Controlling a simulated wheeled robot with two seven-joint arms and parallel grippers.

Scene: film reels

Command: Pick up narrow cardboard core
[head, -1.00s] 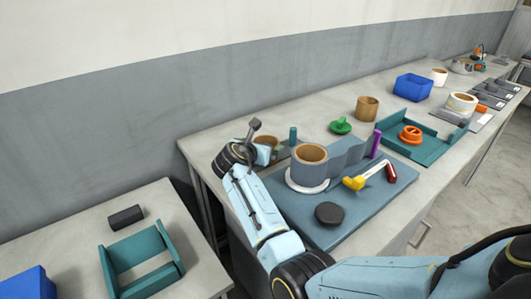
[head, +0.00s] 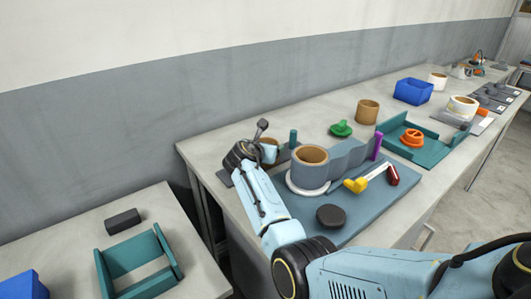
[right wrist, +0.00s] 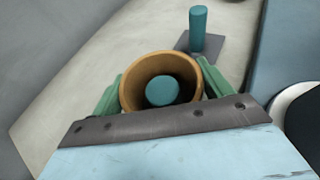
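The narrow cardboard core (right wrist: 130,84), a brown open tube, stands around a teal peg (right wrist: 162,90) in the right wrist view. In the head view the core (head: 270,148) shows partly behind my arm at the table's left end. My right gripper (right wrist: 162,72) has its green fingers on both sides of the core, close against its outer wall. No clear gap shows, but I cannot tell whether they grip it. In the head view this gripper (head: 262,150) is beside the core. My left gripper is not in view.
A wider cardboard core in a grey roll (head: 310,172) stands on the blue mat (head: 350,219), near a dark disc (head: 330,216) and a yellow-ended tool (head: 356,185). A second teal peg (head: 293,138) stands right behind. Another brown core (head: 367,111) stands farther back.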

